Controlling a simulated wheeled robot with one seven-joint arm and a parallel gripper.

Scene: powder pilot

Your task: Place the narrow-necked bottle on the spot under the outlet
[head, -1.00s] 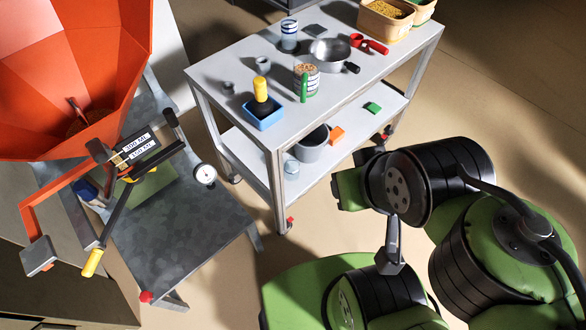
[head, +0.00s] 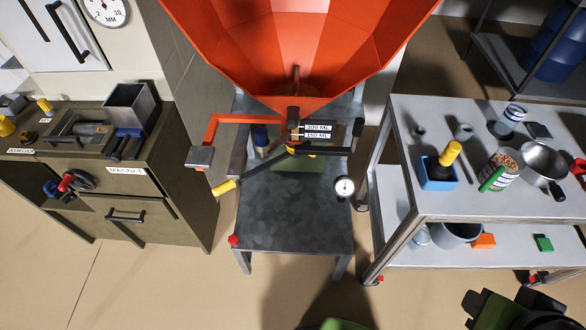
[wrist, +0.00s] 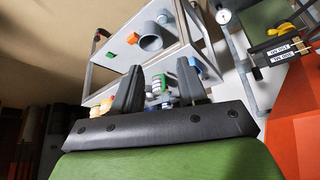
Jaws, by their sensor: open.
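The orange hopper (head: 290,50) narrows to its outlet, largely hidden by the valve bars and label plates (head: 317,131). A green patch (head: 297,164) shows under the outlet on the grey metal stand. A dark blue item (head: 261,138) is partly hidden behind the bars; I cannot tell whether it is a bottle. No narrow-necked bottle can be picked out with certainty. A blue-and-white striped container (head: 511,119) stands on the cart. My gripper (wrist: 158,78) is open in the wrist view, its fingers apart, with cart items visible beyond the gap.
The white cart (head: 410,110) holds a grain-filled jar (head: 503,166), a steel pan (head: 543,161) and a blue box (head: 437,175). A dial gauge (head: 344,187) and yellow-tipped lever (head: 223,188) project by the stand. A cabinet (head: 150,190) is at left.

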